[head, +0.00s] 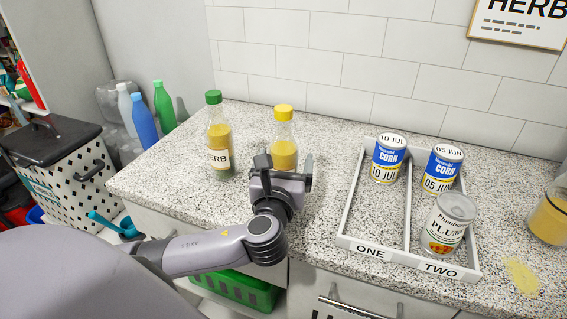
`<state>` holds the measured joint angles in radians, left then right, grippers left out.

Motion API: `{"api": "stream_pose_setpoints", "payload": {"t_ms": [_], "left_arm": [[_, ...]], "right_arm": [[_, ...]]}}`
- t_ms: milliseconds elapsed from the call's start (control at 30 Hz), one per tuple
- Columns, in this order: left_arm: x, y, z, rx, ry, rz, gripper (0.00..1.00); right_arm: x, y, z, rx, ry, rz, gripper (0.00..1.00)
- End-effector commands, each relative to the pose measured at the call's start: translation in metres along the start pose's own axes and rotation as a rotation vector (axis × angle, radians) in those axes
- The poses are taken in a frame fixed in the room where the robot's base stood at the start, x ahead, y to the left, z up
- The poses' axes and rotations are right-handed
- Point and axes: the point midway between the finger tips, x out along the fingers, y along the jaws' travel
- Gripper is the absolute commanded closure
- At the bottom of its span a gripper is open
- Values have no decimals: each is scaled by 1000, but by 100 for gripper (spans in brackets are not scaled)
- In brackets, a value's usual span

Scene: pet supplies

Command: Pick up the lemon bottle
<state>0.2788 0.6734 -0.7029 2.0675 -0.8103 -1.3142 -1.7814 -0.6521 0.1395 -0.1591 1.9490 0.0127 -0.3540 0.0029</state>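The likely lemon bottle (284,152) is clear with a yellow cap and yellow contents. It stands upright on the speckled counter (345,115); its label and lower part are hidden behind my gripper. My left gripper (286,164) is in front of it, pointing at it. Its fingers are apart, one on each side of the bottle in the picture. I cannot tell whether they touch it. My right gripper is not in view.
A green-capped HERB bottle (219,141) stands close on the left. A white divided tray (406,235) to the right holds two corn cans (388,160) and a plum can (446,224). A jar (549,218) and a yellow spill (521,277) are at far right. The tiled wall is behind.

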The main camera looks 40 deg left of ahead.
Motion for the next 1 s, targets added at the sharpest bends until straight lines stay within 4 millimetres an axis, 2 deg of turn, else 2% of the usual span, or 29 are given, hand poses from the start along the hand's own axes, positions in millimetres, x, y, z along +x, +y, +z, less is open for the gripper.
{"api": "stream_pose_setpoints", "payload": {"t_ms": [67, 267, 667, 867, 1000], "left_arm": [[0, 0, 0, 0, 0, 0, 10], [0, 0, 0, 1, 0, 0, 72], [0, 0, 8, -1, -4, 1, 71], [0, 0, 34, -4, -7, -1, 71], [0, 0, 69, -6, -10, -2, 71]], "right_arm": [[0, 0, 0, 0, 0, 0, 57], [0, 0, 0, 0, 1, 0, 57], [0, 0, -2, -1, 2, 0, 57], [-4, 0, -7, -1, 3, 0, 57], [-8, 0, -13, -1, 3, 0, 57]]}}
